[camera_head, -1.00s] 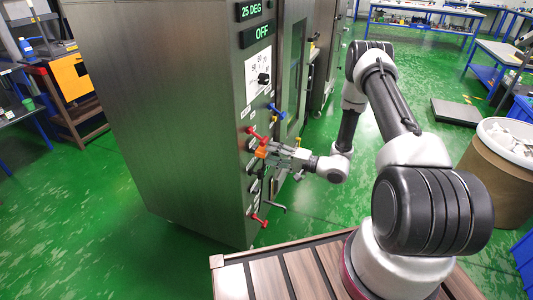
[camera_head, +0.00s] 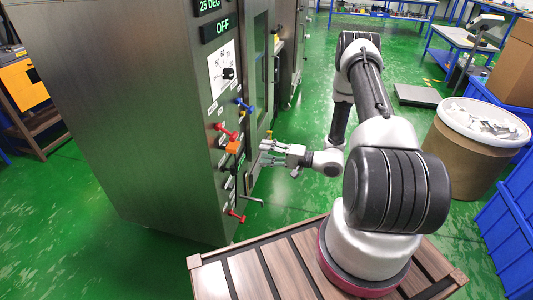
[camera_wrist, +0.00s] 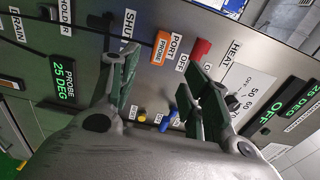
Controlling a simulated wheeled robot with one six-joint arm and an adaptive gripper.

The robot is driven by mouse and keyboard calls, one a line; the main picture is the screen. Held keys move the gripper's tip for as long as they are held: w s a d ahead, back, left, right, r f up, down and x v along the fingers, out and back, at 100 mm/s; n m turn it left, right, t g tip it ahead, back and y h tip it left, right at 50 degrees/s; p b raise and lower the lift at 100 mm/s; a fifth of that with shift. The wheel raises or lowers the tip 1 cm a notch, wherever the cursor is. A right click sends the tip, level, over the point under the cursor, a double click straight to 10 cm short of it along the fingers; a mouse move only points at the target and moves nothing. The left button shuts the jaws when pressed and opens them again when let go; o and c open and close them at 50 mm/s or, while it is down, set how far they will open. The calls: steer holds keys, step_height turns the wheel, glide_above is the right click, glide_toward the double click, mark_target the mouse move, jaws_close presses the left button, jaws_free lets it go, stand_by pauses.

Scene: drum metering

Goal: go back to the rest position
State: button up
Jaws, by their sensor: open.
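My gripper (camera_head: 268,152) is open and empty, a little out from the front panel of the grey metal cabinet (camera_head: 110,110). Its two fingers (camera_wrist: 165,85) stand apart in the wrist view, with the panel behind them. The orange block (camera_head: 233,147) at the probe port sits on the panel, apart from the fingers; it also shows in the wrist view between the fingertips (camera_wrist: 172,52). My arm reaches from its base on the slatted deck toward the cabinet.
Red handles (camera_head: 226,132), a blue handle (camera_head: 243,104) and a dial (camera_head: 228,74) stick out from the panel. The display reads OFF (camera_head: 222,27). A brown drum (camera_head: 459,160) stands at right beside blue bins (camera_head: 505,235). Green floor is open behind my arm.

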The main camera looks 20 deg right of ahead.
stand_by(0.4)
steer(key=s+a+f+m+g, duration=0.25)
steer(key=s+g, duration=0.35)
steer(key=s, duration=0.3)
steer(key=s+d+r+n+g+h, duration=0.1)
steer(key=s+d+r+g, duration=0.2)
steer(key=s+r+g, duration=0.45)
steer(key=s+d+r+n+h, duration=0.2)
steer(key=s+d+r+h, duration=0.3)
steer(key=r, duration=0.4)
steer(key=s+d+r+n+h, duration=0.35)
steer(key=r+h, duration=0.25)
steer(key=r, duration=0.3)
steer(key=s+r+n+t+h, duration=0.1)
steer(key=s+r+t, duration=0.1)
steer(key=r, duration=0.4)
steer(key=s+a+r+n+t+h, duration=0.1)
steer(key=s+r+n+t, duration=0.1)
steer(key=r+t, duration=0.3)
step_height(320, 180, up, 3)
steer(key=shift+f+h, duration=0.2)
steer(key=shift+h, duration=0.1)
